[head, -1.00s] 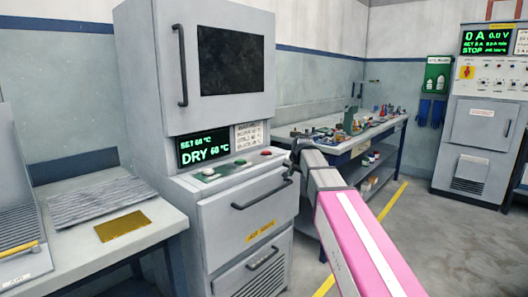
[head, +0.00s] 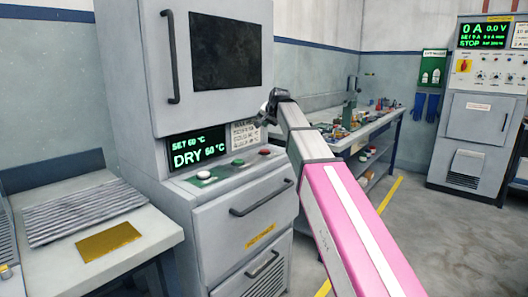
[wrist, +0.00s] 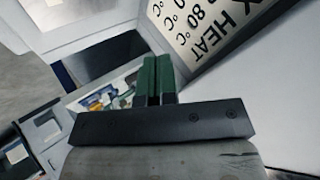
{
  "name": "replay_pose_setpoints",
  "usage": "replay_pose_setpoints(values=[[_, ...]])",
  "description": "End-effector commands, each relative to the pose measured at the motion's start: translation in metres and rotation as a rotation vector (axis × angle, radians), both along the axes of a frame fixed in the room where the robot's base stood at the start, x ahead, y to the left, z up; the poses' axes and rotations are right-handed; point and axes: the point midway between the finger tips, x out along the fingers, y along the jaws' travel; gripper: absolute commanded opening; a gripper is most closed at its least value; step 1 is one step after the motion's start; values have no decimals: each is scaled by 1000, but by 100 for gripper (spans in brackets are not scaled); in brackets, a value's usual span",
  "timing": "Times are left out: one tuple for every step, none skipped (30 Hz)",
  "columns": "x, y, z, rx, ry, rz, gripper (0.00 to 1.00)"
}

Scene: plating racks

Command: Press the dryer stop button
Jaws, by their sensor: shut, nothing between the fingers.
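The dryer (head: 115,100) is a tall grey cabinet with a dark window and a green-lit display (head: 198,149) reading DRY 60 °C. On the ledge below the display are a white button (head: 203,175), a green button (head: 238,162) and a red button (head: 264,152), the red one farthest right. Their labels are too small to read. My gripper (head: 267,112) is above the red button, near the printed label plate, apart from the buttons. In the wrist view its green fingers (wrist: 157,78) are shut together with nothing between them. No button shows in the wrist view.
The label plate (head: 245,135) sits right of the display and also shows close by in the wrist view (wrist: 205,30). A drawer handle (head: 262,196) sticks out below the ledge. A cluttered bench (head: 385,140) stands behind my arm. Open floor (head: 415,235) lies to the right.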

Motion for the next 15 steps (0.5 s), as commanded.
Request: replay_pose_setpoints(values=[[0, 0, -1, 0, 0, 0, 0], [0, 0, -2, 0, 0, 0, 0], [0, 0, -4, 0, 0, 0, 0], [0, 0, -6, 0, 0, 0, 0], [-1, 0, -8, -1, 0, -1, 0], [-1, 0, -12, -1, 1, 0, 0], [-1, 0, -15, -1, 1, 0, 0], [-1, 0, -19, -1, 1, 0, 0], [-1, 0, -24, -1, 2, 1, 0], [-1, 0, -28, -2, 2, 1, 0], [-1, 0, -32, -1, 1, 1, 0], [-1, 0, -37, -1, 1, 1, 0], [-1, 0, -41, -1, 1, 1, 0], [-1, 0, -45, -1, 1, 1, 0], [-1, 0, -50, -2, 2, 1, 0]])
